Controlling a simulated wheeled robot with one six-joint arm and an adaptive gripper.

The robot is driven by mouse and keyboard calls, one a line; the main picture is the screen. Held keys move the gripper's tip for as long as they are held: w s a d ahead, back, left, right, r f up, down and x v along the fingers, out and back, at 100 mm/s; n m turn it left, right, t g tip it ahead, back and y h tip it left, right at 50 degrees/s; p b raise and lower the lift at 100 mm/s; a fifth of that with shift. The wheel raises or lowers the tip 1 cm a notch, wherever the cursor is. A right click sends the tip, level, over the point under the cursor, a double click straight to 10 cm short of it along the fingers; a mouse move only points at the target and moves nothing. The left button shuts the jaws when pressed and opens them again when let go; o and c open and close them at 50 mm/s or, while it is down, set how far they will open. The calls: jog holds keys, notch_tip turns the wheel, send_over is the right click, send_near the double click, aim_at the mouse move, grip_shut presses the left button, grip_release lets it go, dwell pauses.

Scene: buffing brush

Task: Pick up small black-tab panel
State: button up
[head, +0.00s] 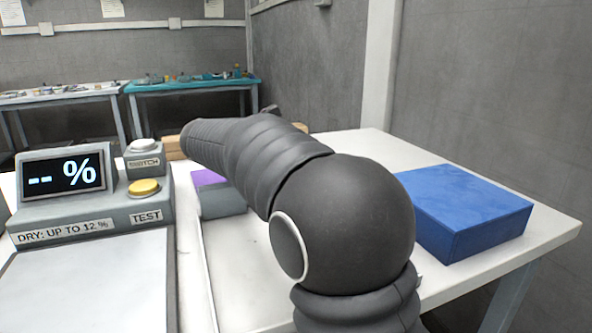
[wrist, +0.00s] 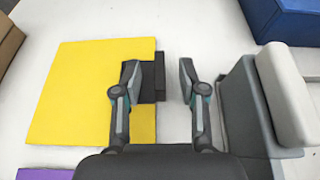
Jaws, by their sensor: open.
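A flat yellow panel (wrist: 85,95) lies on the white table in the wrist view. A black tab (wrist: 153,82) shows at its right edge. My gripper (wrist: 159,76) is open, with its fingers pointing away across the table. The left finger is over the panel's right part, just left of the tab. The right finger is over bare white table, with a gap between it and the tab. Nothing is held. I cannot tell how high the fingertips are above the tab. In the head view my arm hides the panel and the fingers.
A grey block with a pale top (wrist: 287,95) stands close right of my right finger. A blue block (head: 460,208) is on the table's right side. A purple piece (head: 208,178) lies left of my arm. A tester with a display (head: 62,173) stands at the left.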

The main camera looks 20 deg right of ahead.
jog(key=shift+x, duration=1.1)
grip_shut()
